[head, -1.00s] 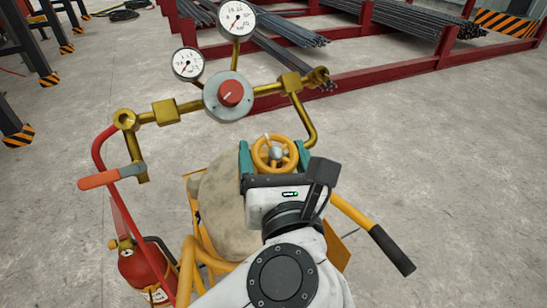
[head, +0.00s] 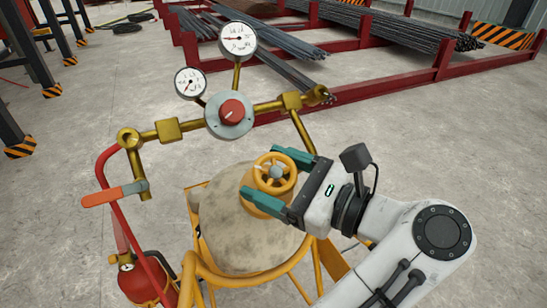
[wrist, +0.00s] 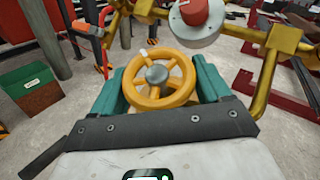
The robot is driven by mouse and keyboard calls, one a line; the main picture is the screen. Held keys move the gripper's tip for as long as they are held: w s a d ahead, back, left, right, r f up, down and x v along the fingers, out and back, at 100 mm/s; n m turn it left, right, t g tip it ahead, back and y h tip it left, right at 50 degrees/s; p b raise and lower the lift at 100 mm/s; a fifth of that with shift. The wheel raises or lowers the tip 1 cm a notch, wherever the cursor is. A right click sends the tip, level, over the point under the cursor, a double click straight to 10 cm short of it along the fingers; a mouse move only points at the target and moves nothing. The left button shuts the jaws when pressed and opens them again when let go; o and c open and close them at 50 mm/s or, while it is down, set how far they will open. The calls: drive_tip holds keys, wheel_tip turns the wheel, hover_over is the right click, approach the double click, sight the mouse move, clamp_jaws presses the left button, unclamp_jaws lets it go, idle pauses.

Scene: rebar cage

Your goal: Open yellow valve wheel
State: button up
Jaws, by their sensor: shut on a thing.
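The yellow valve wheel (head: 274,172) sits on top of a dusty gas cylinder (head: 230,228), with a grey hub at its centre. It also shows in the wrist view (wrist: 159,78), below the regulator knob. My gripper (head: 265,173) reaches in from the right with its teal fingers on opposite sides of the wheel, shut on it. In the wrist view the fingers flank the wheel left and right. The exact contact spots are partly hidden.
Brass piping with a red-knobbed regulator (head: 229,115) and two gauges (head: 238,39) stands just behind the wheel. An orange-handled lever (head: 114,194) and a red extinguisher (head: 141,281) are at left. Red racks of rebar (head: 410,27) lie behind. Concrete floor at right is clear.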

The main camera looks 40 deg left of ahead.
drive_tip(key=n+g+p, duration=0.1)
drive_tip(key=n+g+h+p, duration=0.1)
drive_tip(key=n+g+p, duration=0.1)
drive_tip(key=shift+d+r+h, duration=0.1)
drive_tip(key=shift+r+h, duration=0.1)
drive_tip(key=shift+h, duration=0.1)
drive_tip(key=shift+f+n+g+h+p, duration=0.15)
drive_tip(key=shift+n+g+h+p, duration=0.55)
drive_tip(key=shift+n+g+p, duration=0.35)
drive_tip(key=n+g+h, duration=0.1)
drive_tip(key=n+h, duration=0.2)
drive_tip(key=n+g+h, duration=0.2)
drive_tip(key=n+h, duration=0.1)
drive_tip(key=shift+f+n, duration=0.1)
drive_tip(key=shift+n, duration=0.15)
drive_tip(key=n+h, duration=0.6)
drive_tip(key=h, duration=0.1)
drive_tip(key=shift+h, duration=0.3)
drive_tip(key=shift+n+t+h, duration=1.15)
drive_tip(key=shift+n+h, duration=0.95)
drive_tip(key=shift+s+n+t+h, duration=0.1)
drive_tip(key=shift+n+t+h, duration=0.2)
drive_tip(key=shift+n+h, duration=0.1)
drive_tip(key=o, duration=0.9)
drive_tip(key=shift+o, duration=0.2)
